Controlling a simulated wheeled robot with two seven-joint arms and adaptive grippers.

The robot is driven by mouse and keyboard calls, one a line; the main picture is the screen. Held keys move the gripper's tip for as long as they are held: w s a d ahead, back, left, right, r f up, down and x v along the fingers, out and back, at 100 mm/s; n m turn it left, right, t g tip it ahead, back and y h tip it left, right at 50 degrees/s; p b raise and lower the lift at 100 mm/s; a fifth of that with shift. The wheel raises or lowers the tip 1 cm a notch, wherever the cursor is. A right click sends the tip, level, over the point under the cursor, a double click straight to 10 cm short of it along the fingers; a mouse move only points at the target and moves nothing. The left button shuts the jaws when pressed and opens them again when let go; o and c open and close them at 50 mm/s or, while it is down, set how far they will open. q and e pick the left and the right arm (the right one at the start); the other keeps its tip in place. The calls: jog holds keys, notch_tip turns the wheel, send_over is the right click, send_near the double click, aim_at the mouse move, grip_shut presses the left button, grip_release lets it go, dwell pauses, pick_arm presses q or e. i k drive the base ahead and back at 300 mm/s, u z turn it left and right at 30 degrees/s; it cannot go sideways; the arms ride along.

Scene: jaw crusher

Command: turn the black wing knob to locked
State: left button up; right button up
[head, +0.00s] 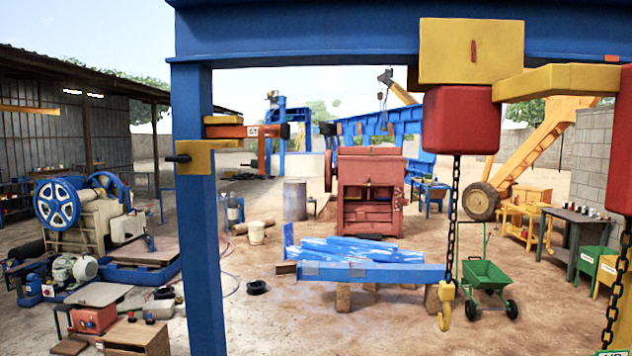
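A small black knob-like part (178,158) sticks out to the left from a yellow bracket (195,157) on the blue upright post (203,250). It looks like the black wing knob, but it is too small to read its wings or any locked mark. Just above the bracket, an orange arm (232,131) reaches right from the post and ends in a dark tip. Neither of my grippers shows in the head view.
A yellow hook (444,305) hangs on a chain from a red hoist (461,119) under the blue beam. Blue beams lie on trestles (375,272) ahead, beside a green cart (486,275). A red crusher (370,190) stands behind. Machines (95,215) crowd the left; sandy ground lies between.

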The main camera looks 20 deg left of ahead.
aim_at(180, 158)
jog(key=u, duration=1.3)
